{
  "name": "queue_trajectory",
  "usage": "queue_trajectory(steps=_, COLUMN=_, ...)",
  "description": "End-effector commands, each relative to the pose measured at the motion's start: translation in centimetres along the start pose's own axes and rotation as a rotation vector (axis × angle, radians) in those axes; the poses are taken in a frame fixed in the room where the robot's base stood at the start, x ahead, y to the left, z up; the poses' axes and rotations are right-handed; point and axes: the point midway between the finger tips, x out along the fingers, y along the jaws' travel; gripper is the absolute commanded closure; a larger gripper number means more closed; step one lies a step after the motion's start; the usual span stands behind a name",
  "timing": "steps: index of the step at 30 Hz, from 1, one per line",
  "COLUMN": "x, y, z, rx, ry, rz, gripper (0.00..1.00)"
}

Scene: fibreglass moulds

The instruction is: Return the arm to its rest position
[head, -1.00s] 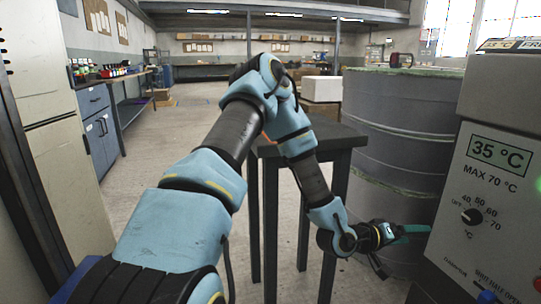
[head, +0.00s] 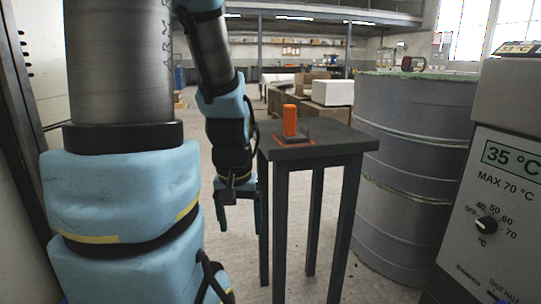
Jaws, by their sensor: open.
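My arm is folded up on the left side of the head view, its blue and black links close to the camera. My gripper (head: 239,222) hangs down in front of and left of a dark stool, with its jaws open. Nothing shows between its fingers. The gripper is below the level of the stool top and appears apart from the stool. Part of the arm is cut off by the top and bottom edges of the view.
A temperature-control box (head: 500,200) reading 35 °C is at the right edge. Cardboard and white boxes (head: 333,92) stand behind.

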Motion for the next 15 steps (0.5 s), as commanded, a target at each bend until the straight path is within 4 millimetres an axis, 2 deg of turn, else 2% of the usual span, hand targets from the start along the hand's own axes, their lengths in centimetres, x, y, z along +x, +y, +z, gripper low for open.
queue_trajectory(steps=1, x=-1.5, y=-0.2, z=0.2, rx=-0.008, ry=-0.007, rz=0.001, gripper=0.17)
queue_trajectory(steps=10, x=-7.5, y=-0.1, z=-0.8, rx=-0.003, ry=-0.006, rz=0.0, gripper=0.17)
queue_trajectory(steps=15, x=-12.4, y=0.0, z=-1.6, rx=-0.003, ry=-0.005, rz=0.0, gripper=0.17)
